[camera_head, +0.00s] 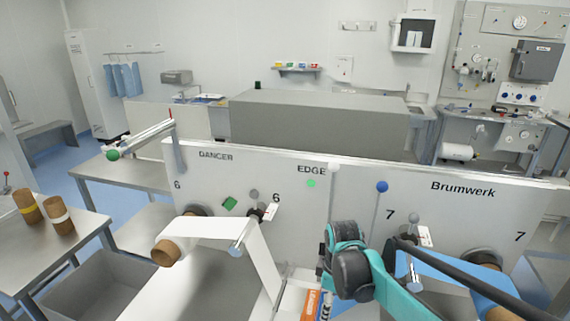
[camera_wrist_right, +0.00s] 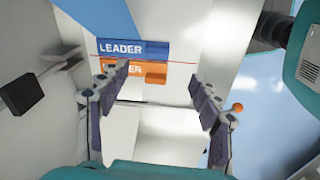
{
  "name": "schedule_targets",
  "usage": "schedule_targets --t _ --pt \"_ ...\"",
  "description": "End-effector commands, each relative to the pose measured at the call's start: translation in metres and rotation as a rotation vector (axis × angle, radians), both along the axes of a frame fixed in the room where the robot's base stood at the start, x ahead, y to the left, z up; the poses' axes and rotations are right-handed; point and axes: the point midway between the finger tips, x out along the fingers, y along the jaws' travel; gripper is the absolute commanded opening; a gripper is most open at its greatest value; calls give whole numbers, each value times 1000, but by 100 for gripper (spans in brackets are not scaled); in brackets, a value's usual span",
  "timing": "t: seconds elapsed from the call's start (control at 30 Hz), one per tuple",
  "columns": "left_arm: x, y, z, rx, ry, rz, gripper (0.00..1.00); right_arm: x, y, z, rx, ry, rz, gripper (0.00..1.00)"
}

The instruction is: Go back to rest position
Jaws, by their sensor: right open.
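My right gripper (camera_wrist_right: 157,85) is open in the right wrist view, its two fingers spread apart with nothing between the tips. Beyond them are a blue label reading LEADER (camera_wrist_right: 134,48) and an orange label (camera_wrist_right: 146,72) partly covered by a finger. In the head view my teal right arm (camera_head: 385,275) reaches in from the bottom, in front of the white machine panel (camera_head: 330,205). The orange label also shows there, beside the arm (camera_head: 311,304). My left gripper is not in view.
A white web runs from a roll (camera_head: 166,253) at left over a roller. A blue web (camera_head: 445,278) is at right, close to my arm. Two brown rolls stand on a side table (camera_head: 20,255). A grey bin (camera_head: 90,285) is below.

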Motion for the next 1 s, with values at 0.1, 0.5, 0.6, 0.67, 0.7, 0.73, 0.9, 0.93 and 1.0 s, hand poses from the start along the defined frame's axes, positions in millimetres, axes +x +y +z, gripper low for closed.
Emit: schedule_targets --t 0.1,0.5,0.6,0.67,0.7,0.73,0.9,0.93,1.0 --pt "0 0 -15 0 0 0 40 -32 -12 6 28 -87 -185 65" --pt "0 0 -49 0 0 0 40 -129 -41 -9 246 -385 -841 65" --pt "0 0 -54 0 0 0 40 -144 -45 -19 307 -434 -957 65" --pt "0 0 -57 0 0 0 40 -150 -47 -24 337 -454 -1009 65" --pt "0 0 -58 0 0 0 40 -153 -48 -26 352 -464 -1036 65" --pt "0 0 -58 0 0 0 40 -155 -48 -28 362 -471 -1051 65" --pt "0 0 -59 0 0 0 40 -159 -49 -30 386 -485 -1089 65" --pt "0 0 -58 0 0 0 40 -158 -49 -30 386 -485 -1090 65" --pt "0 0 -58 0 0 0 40 -158 -49 -30 386 -485 -1089 65"
